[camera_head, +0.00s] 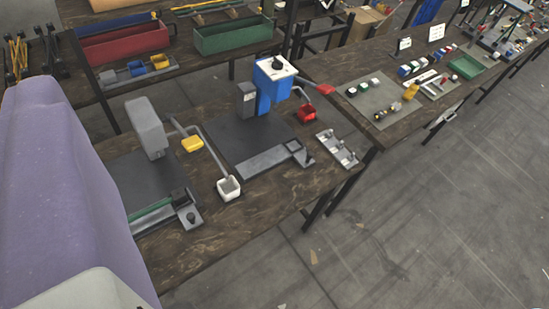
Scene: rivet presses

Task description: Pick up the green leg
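A thin green strip (152,212), which may be the green leg, lies along the front fixture of the left press (146,127). Its left end is hidden behind my purple arm part. The strip lies beside a grey metal rail with a dark block (181,197) at its right end. No gripper fingers show in this view, so I cannot see whether my gripper is open or shut. A large purple part and a pale grey part of mine fill the left and lower left.
A blue press (272,85) with a red-ended lever stands to the right on the same dark table (235,243). Red (125,44) and green (232,38) bins sit behind. Open grey floor (420,220) lies to the right.

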